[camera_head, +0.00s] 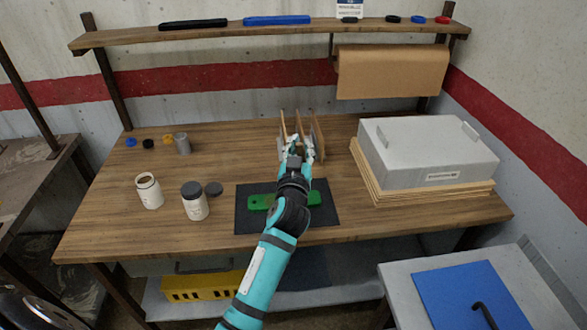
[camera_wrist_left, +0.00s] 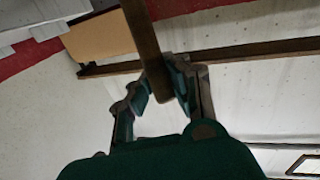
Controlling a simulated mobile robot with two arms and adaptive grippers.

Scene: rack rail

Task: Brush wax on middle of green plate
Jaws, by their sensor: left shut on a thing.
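The green plate (camera_head: 260,202) lies on a dark mat (camera_head: 250,222), its middle hidden behind my left arm. My left gripper (camera_head: 295,148) is beyond the plate, in front of upright wooden pieces (camera_head: 317,135). In the wrist view, my left gripper (camera_wrist_left: 162,78) is shut on a brown bar (camera_wrist_left: 143,35); I cannot tell whether it is a brush handle. No bristles can be made out. An open white jar with brown contents (camera_head: 149,190) stands at left. A white jar with a dark lid (camera_head: 195,203) is nearer the mat. My right gripper is not in view.
A dark disc (camera_head: 214,188) lies by the jars. A grey cylinder (camera_head: 182,143) and small coloured pieces are at back left. A grey box (camera_head: 425,150) on boards fills the right side. A shelf (camera_head: 270,35) and paper roll (camera_head: 390,72) are above.

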